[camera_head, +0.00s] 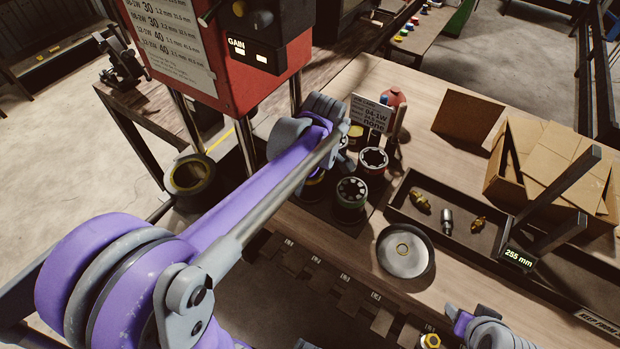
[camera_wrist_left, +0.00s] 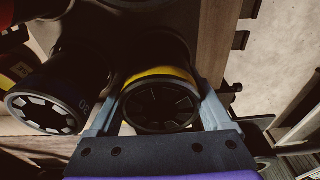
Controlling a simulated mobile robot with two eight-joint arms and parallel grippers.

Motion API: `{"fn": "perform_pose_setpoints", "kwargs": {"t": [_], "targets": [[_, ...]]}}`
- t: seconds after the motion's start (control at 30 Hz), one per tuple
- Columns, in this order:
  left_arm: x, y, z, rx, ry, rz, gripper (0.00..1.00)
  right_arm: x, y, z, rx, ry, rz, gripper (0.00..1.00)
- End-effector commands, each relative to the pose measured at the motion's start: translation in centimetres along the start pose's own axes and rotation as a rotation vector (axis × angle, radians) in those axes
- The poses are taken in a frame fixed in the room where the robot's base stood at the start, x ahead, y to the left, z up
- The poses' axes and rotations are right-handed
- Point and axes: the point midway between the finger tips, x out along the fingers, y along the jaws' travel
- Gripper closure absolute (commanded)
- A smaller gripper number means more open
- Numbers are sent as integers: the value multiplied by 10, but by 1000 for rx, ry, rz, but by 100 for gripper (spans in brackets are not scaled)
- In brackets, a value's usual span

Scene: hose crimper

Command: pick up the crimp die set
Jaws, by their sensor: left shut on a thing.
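A round black crimp die set with a yellow band (camera_wrist_left: 160,100) sits between the two fingers of my left gripper (camera_wrist_left: 158,88) in the left wrist view. The gripper is shut on it, a finger along each side, and the ring of dark segments faces the camera. In the head view my left forearm and wrist hide most of this gripper and of the die set. Another die set with pale segments (camera_wrist_left: 45,108) stands beside it. In the head view, a green-banded die set (camera_head: 350,194) and a red-banded one (camera_head: 373,161) stand close by.
The red crimper (camera_head: 225,60) rises behind my left arm. A label card (camera_head: 371,113) stands behind the dies. A round metal dish (camera_head: 404,251), a tray (camera_head: 467,245) with brass and steel fittings, and cardboard boxes (camera_head: 550,165) lie to the right. Part of my right arm shows at bottom right.

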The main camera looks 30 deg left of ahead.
Motion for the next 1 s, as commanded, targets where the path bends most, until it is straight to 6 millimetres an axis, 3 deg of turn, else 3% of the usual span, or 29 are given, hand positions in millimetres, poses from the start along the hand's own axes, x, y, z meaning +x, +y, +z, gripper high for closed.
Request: {"fn": "perform_pose_setpoints", "kwargs": {"t": [0.03,0.17,0.6,1.0], "targets": [[-1,0,0,0,1,0,79,0,0,0,0,0,0,43],[-1,0,0,0,1,0,100,0,0,0,0,0,0,43],[-5,1,-1,0,1,1,100,-2,0,-3,0,3,0,43],[-40,2,-7,-1,1,4,100,-17,0,-27,0,29,0,43]]}}
